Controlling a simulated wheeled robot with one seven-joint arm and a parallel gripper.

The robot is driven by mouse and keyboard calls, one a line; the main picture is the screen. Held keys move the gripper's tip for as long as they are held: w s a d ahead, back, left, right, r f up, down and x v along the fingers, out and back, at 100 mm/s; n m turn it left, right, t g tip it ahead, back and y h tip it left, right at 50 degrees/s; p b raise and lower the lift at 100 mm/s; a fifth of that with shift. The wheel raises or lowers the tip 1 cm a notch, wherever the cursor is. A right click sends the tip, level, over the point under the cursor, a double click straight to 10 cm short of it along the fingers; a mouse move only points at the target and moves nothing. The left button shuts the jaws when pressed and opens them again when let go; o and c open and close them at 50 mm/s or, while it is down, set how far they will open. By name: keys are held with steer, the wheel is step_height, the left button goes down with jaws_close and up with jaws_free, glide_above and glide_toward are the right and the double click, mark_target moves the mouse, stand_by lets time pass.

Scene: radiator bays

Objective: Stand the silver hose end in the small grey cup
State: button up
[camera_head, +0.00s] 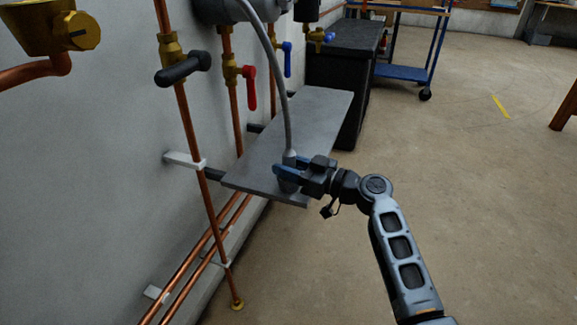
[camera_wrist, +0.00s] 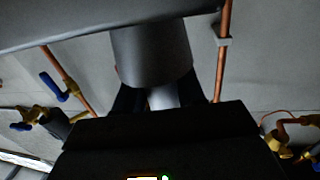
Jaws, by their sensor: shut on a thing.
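The silver hose end (camera_head: 290,157) is on the lower end of the grey hose (camera_head: 284,110) and stands about upright. My gripper (camera_head: 289,172) is shut on it, low over the near end of the grey shelf. The small grey cup (camera_head: 288,186) stands on the shelf just under my fingers and is partly hidden by them. In the wrist view the cup (camera_wrist: 152,55) appears as a wide grey cylinder, with the narrower hose end (camera_wrist: 163,97) in line with it between my dark fingers. The cup's mouth is hidden, so I cannot tell whether the end is inside.
The shelf (camera_head: 310,118) is bare beyond the cup. Copper pipes with a black-handled valve (camera_head: 182,68) and a red-handled valve (camera_head: 250,88) run along the wall at left. A black cabinet (camera_head: 345,60) and blue trolley (camera_head: 403,73) stand behind.

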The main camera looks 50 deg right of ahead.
steer(key=shift+f+b, duration=0.4)
steer(key=shift+b, duration=0.2)
steer(key=o, duration=1.1)
steer(key=shift+r, duration=0.1)
steer(key=shift+r+p, duration=0.4)
steer(key=shift+p, duration=0.2)
steer(key=s, duration=0.4)
steer(key=s+d, duration=0.1)
steer(key=s, duration=0.3)
steer(key=s+d, duration=0.1)
steer(key=s, duration=0.2)
steer(key=shift+s+d+f, duration=0.1)
steer(key=shift+s+d, duration=0.05)
steer(key=shift+s, duration=0.25)
